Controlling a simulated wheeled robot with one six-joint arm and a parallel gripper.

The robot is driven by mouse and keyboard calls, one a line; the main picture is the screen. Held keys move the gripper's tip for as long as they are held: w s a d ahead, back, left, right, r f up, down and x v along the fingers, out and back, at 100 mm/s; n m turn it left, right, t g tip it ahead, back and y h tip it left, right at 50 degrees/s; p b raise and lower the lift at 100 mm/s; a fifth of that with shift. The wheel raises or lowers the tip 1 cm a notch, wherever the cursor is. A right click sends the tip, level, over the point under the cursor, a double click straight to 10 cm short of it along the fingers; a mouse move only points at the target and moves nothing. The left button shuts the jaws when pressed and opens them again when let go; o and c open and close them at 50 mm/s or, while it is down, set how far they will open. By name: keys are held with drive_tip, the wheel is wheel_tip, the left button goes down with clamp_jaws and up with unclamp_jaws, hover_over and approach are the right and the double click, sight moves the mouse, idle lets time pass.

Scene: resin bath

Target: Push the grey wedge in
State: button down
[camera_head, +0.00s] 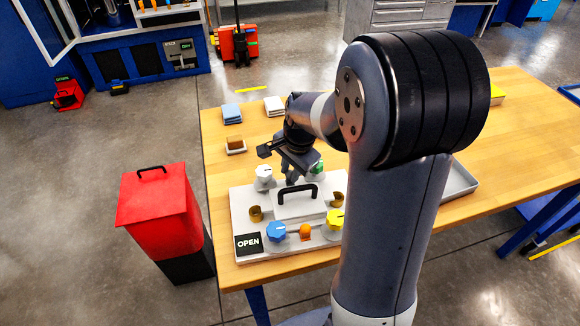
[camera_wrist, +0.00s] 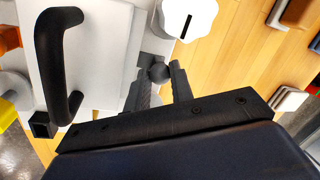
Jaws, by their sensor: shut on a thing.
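The grey wedge (camera_wrist: 154,45) shows in the wrist view as a grey piece at the edge of the white lid, with a round dark-grey knob (camera_wrist: 160,72) in front of it. My gripper (camera_wrist: 160,80) has one finger on each side of this knob and is shut on it. In the head view my gripper (camera_head: 291,178) points down behind the white lid (camera_head: 290,208) with its black handle (camera_head: 298,190). The wedge cannot be made out there. How deep the wedge sits cannot be told.
A white knob (camera_head: 264,173) stands close left of my gripper, a green knob (camera_head: 319,168) right. Blue (camera_head: 276,231) and yellow (camera_head: 334,222) knobs and an OPEN sign (camera_head: 248,244) are in front. A red bin (camera_head: 157,210) stands left of the table.

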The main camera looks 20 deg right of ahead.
drive_tip(key=shift+s, duration=0.5)
drive_tip(key=c, duration=1.2)
unclamp_jaws()
drive_tip(key=shift+c, duration=0.2)
drive_tip(key=shift+w, duration=0.1)
